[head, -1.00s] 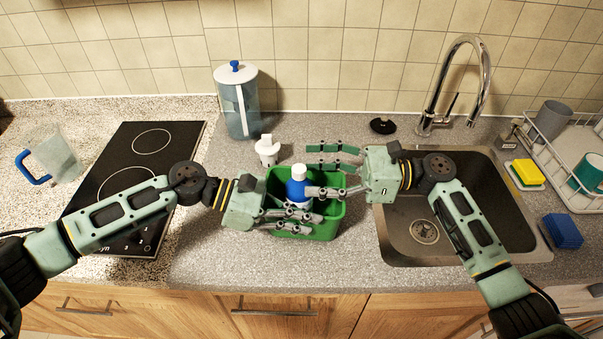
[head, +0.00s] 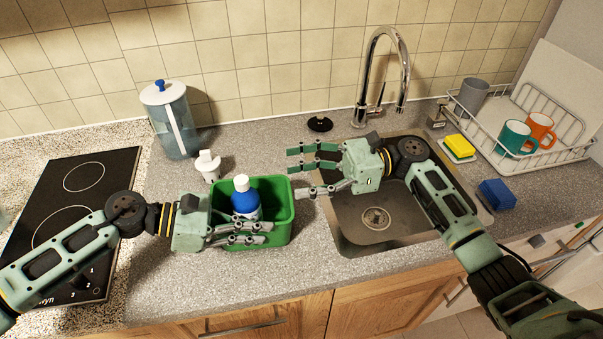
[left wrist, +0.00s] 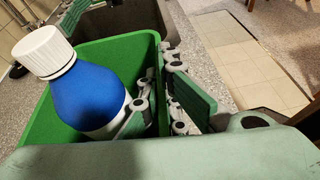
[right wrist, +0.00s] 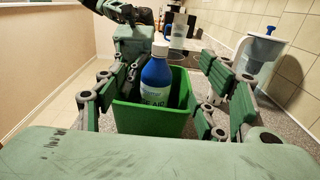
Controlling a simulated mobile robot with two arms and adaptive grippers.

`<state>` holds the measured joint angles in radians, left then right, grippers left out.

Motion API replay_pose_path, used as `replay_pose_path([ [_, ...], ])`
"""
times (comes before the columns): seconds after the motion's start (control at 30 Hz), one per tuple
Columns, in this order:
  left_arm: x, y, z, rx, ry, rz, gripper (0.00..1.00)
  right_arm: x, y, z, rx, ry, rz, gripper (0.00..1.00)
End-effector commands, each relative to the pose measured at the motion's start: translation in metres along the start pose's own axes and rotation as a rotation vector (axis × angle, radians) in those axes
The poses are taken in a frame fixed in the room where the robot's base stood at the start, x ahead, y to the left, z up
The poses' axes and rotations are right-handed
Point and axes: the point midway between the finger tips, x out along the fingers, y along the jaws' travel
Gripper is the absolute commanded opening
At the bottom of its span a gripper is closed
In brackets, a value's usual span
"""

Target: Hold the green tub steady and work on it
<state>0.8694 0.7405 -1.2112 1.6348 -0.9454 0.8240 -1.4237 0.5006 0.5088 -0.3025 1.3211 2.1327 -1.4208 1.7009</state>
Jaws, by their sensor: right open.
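The green tub (head: 278,205) stands on the worktop left of the sink; it also shows in the left wrist view (left wrist: 100,55) and right wrist view (right wrist: 160,120). A blue bottle with a white cap (head: 245,197) stands in it, slightly tilted in the head view. My left gripper (head: 262,233) is at the tub's front wall, one finger inside beside the bottle and one outside, shut on the wall. My right gripper (head: 322,172) is open and empty, right of the tub near the sink's left edge, its fingers pointing towards the tub.
A small white object (head: 207,165) and a clear jug with a white lid (head: 172,120) stand behind the tub. The sink (head: 355,215) with its tap (head: 375,75) is to the right. Beyond it are sponges (head: 459,147) and a dish rack (head: 480,128). The hob (head: 65,215) is left.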

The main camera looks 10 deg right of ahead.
Motion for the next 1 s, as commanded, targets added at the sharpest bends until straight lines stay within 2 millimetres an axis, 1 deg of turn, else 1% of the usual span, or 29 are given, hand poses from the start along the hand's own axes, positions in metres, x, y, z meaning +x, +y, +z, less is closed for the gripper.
replay_pose_path([
  [0.17,0.000,0.001,0.001,0.001,-0.002,0.002,0.00,0.000,0.000,0.000,0.000,0.000,0.000,0.65],
  [0.4,0.000,0.001,0.001,0.001,-0.001,0.001,0.20,0.000,0.000,0.000,0.000,0.000,0.000,0.65],
  [0.47,0.000,0.000,0.001,0.001,-0.001,0.001,0.26,0.000,0.000,0.000,0.000,0.000,0.000,0.65],
  [0.5,0.000,0.000,0.001,0.001,-0.001,0.001,0.27,0.000,0.000,0.000,0.000,0.000,0.000,0.65],
  [0.73,0.000,0.000,0.000,0.000,0.000,0.001,0.27,0.000,0.000,0.000,0.000,0.000,0.000,0.65],
  [0.83,-0.004,0.001,0.000,0.000,0.001,0.002,0.27,0.000,0.000,0.000,0.000,0.000,0.000,0.65],
  [0.97,-0.021,0.001,-0.001,-0.002,0.001,0.005,0.27,0.000,0.000,0.000,0.000,0.000,0.000,0.65],
  [1.0,-0.028,0.001,-0.001,-0.002,0.002,0.005,0.27,0.000,0.000,0.000,0.000,0.000,0.000,0.65],
])
